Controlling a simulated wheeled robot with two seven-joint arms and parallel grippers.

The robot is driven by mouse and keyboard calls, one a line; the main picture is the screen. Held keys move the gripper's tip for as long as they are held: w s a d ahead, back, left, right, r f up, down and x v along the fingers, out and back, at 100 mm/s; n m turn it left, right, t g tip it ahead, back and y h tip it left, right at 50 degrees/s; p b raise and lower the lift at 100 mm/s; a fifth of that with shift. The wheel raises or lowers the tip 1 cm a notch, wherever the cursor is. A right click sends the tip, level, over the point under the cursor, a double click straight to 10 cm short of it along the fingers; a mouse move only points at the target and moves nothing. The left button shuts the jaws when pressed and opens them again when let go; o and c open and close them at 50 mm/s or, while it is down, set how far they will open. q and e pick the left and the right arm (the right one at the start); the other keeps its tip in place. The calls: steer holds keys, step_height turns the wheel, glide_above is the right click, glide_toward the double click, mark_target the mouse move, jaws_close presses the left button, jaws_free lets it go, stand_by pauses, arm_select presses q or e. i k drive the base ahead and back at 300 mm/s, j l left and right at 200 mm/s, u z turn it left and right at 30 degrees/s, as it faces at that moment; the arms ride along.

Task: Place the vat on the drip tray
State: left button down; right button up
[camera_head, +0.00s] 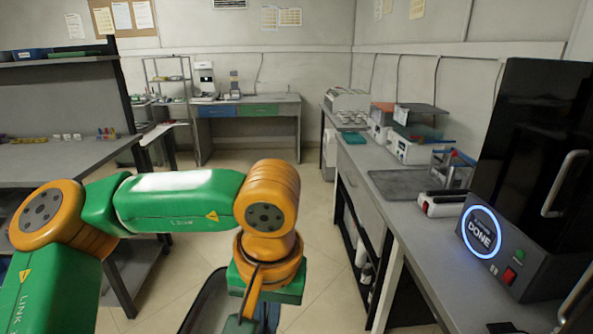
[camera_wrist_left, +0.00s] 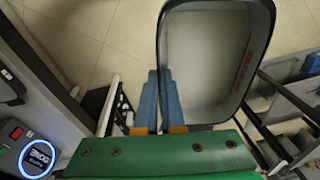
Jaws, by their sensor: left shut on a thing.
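The vat (camera_head: 208,302) is a grey, open tub with a dark rim, partly hidden behind my left arm at the bottom of the head view. In the left wrist view the vat (camera_wrist_left: 205,65) appears large and looks empty inside. My left gripper (camera_wrist_left: 165,98) is shut on the vat's near rim, its blue fingers at the edge, and holds it above the floor. In the head view the fingers are mostly hidden under the wrist. A flat dark tray, which looks like the drip tray (camera_head: 402,184), lies bare on the right bench. My right gripper is not in view.
A black machine (camera_head: 510,170) with a lit ring reading DONE stands on the right bench (camera_head: 425,240). A small white device (camera_head: 441,204) and a rack (camera_head: 452,168) sit beside the tray. A left bench (camera_head: 60,160) holds small items. The floor between is open.

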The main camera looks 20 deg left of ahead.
mark_target(405, 183)
steer(key=i+j+u, duration=0.15)
steer(key=i+j, duration=0.15)
steer(key=i+j+u, duration=0.15)
steer(key=i, duration=0.35)
steer(key=i+j+u, duration=0.15)
steer(key=i, duration=0.25)
steer(key=i+j+u, duration=0.2)
steer(key=i, duration=0.25)
steer(key=i+l+z, duration=0.1)
steer(key=i+z, duration=0.15)
steer(key=z, duration=0.25)
steer(key=i+z, duration=0.3)
steer(key=z, duration=0.2)
steer(key=i+j+z, duration=0.1)
steer(key=i+z, duration=0.15)
steer(key=z, duration=0.25)
steer(key=i+j+z, duration=0.2)
steer(key=z, duration=0.25)
steer(key=i+z, duration=0.15)
steer(key=i, duration=0.15)
